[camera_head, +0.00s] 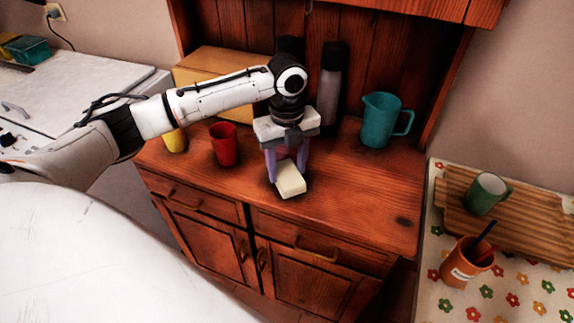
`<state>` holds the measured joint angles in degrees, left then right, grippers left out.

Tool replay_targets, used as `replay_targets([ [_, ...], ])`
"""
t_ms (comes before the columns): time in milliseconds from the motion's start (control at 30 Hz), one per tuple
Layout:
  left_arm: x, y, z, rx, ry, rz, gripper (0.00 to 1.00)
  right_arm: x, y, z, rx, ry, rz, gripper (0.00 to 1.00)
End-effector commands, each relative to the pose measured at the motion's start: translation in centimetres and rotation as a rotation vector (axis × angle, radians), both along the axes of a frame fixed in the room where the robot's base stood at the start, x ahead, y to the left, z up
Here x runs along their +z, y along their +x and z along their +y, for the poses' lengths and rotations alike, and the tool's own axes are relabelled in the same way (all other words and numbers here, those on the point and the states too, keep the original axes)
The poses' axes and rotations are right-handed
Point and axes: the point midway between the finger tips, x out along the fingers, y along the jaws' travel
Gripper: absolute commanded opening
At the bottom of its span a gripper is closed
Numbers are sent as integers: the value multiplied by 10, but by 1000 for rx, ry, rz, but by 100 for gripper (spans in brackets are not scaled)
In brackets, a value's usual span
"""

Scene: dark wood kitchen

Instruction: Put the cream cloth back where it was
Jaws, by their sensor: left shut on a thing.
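The cream cloth (290,179) is a small pale folded block near the front edge of the wooden cabinet top (345,205). My left gripper (287,174) points down over the cabinet top, with its two purplish fingers on either side of the cloth. It is shut on the cloth. I cannot tell whether the cloth touches the wood or hangs just above it. My right gripper is not in view.
A red cup (224,145) and a yellow cup (174,139) stand left of the gripper. A teal pitcher (379,120), a grey bottle (331,95) and a wooden box (213,65) stand behind. The right part of the cabinet top is clear.

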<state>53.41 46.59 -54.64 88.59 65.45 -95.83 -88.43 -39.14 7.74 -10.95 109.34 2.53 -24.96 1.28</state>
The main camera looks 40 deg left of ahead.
Motion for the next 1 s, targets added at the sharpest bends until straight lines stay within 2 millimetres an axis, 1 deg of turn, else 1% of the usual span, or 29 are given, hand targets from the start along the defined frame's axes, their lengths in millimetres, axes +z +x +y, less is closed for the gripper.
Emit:
replay_targets([
  [33,0,0,0,0,0,0,30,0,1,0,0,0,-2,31],
  [67,0,0,0,0,1,1,51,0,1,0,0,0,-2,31],
  [100,0,0,0,0,1,1,58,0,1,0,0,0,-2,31],
  [167,0,0,0,0,0,0,66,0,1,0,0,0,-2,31],
  [467,1,0,0,0,-1,-1,66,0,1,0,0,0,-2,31],
  [567,9,1,0,0,-2,-3,66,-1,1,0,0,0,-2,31],
  [667,24,1,0,0,0,-4,66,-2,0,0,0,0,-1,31],
  [900,76,1,-1,-1,-1,-6,66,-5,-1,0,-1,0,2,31],
  [1000,95,1,-1,-1,0,-4,66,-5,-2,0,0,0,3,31],
])
